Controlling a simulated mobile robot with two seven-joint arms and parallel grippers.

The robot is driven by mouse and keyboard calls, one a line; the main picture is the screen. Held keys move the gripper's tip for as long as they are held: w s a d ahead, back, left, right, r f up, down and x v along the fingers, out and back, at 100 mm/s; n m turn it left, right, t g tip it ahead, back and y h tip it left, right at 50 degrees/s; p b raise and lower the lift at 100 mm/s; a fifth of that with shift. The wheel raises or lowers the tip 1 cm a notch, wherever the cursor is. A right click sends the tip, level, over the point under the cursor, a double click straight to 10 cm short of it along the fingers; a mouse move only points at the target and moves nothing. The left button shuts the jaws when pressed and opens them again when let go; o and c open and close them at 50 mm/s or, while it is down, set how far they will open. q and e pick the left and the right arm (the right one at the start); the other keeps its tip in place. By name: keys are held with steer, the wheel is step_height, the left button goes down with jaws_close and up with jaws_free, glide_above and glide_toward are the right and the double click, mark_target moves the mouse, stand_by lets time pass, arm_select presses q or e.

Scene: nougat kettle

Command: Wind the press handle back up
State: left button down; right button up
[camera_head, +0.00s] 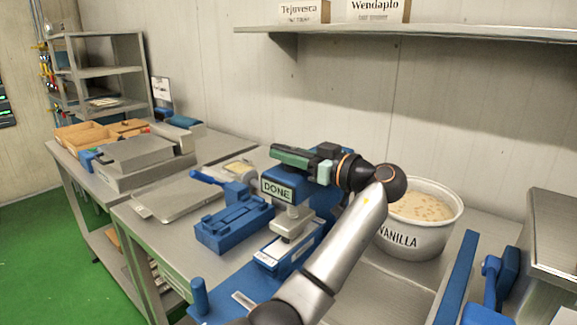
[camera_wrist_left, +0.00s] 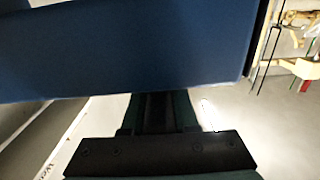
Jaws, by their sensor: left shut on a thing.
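The blue press (camera_head: 325,195) stands on the middle bench, with a "DONE" sign (camera_head: 277,190) on its front and a grey block (camera_head: 292,223) below its head. My left gripper (camera_head: 282,155) is at the top of the press, reaching across from the right with its dark green fingers pointing left. It is shut on a blue part that I take for the press handle; in the left wrist view this blue bar (camera_wrist_left: 120,45) fills the top, across the fingers (camera_wrist_left: 160,108). In the head view my gripper and arm hide most of the handle. My right gripper is not in view.
A white "VANILLA" tub (camera_head: 410,240) stands right of my arm, close to it. A blue mould (camera_head: 235,228) and a metal tray (camera_head: 175,198) lie left of the press. A shelf (camera_head: 420,32) runs along the wall above. Another blue device (camera_head: 490,290) is at lower right.

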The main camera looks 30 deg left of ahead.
arm_select(q)
steer(key=shift+s+n+g+b, duration=0.2)
steer(key=shift+n+g, duration=0.55)
steer(key=shift+g, duration=0.4)
steer(key=shift+s+n+g+b, duration=0.15)
steer(key=shift+n+g, duration=0.6)
steer(key=shift+g, duration=0.4)
steer(key=shift+n+g+h, duration=0.3)
steer(key=shift+n+g, duration=0.2)
steer(key=shift+g, duration=0.3)
steer(key=c, duration=0.7)
jaws_free()
